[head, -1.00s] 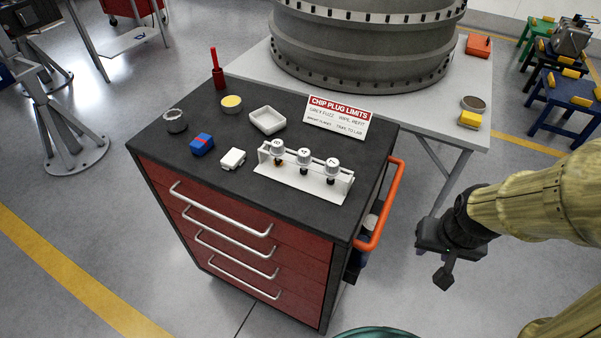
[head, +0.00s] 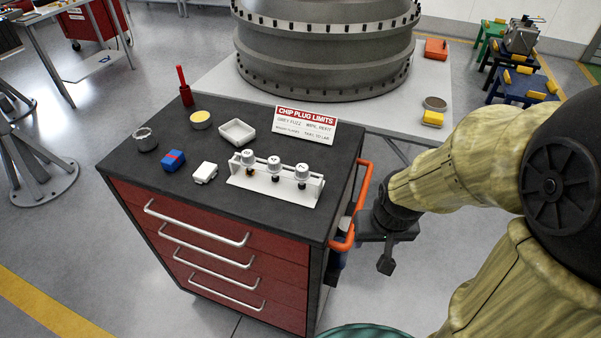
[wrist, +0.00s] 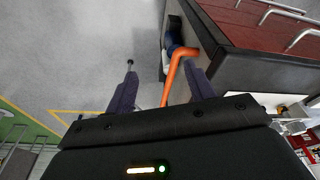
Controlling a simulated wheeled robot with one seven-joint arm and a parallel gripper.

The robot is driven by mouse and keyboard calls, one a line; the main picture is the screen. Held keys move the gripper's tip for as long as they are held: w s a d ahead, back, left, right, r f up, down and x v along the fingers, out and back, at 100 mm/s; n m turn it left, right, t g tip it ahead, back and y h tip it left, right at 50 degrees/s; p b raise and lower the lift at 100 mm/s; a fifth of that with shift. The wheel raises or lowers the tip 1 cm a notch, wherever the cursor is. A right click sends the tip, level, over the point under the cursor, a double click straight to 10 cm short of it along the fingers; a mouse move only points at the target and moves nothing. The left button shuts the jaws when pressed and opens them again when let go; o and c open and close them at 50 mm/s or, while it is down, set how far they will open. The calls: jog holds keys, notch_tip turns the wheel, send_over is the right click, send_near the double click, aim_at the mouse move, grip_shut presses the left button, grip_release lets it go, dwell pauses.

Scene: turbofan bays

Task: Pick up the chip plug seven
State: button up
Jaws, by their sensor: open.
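Three chip plugs with pale caps and dark lower ends stand upright in a white rack (head: 272,190) on the cart top. The right plug (head: 302,172) has a mark that looks like a 7, too small to be sure. The middle plug (head: 273,171) and the left plug (head: 248,158) have marks I cannot read surely. My gripper (head: 376,258) is open and empty, beside the cart's right side, below the top and away from the rack. Its two fingers (wrist: 163,78) show apart in the wrist view, where no plug is seen.
The cart's orange handle (head: 361,205) is close to my gripper and appears between the fingers in the wrist view (wrist: 178,62). A sign (head: 305,124) stands behind the rack. A white tray (head: 237,131), white box (head: 205,172) and blue-red block (head: 173,160) lie left.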

notch_tip(320, 180, up, 4)
jog(key=a+n+g+p, duration=0.1)
jog(key=a+n+p, duration=0.1)
jog(key=p, duration=0.4)
jog(key=n+t+h+p, duration=0.1)
jog(key=n+t+h, duration=1.05)
jog(key=n, duration=1.55)
send_near(299, 172)
jog(key=s+a+t+y, duration=0.1)
jog(key=s+a+t, duration=0.15)
jog(key=s, duration=0.35)
jog(key=shift+w+a+f+g, duration=0.2)
jog(key=shift+f+g, duration=0.1)
jog(key=shift+g, duration=0.1)
jog(key=shift+d, duration=0.1)
jog(key=p+x, duration=0.4)
jog(key=x, duration=0.8)
jog(key=shift+w+f, duration=0.1)
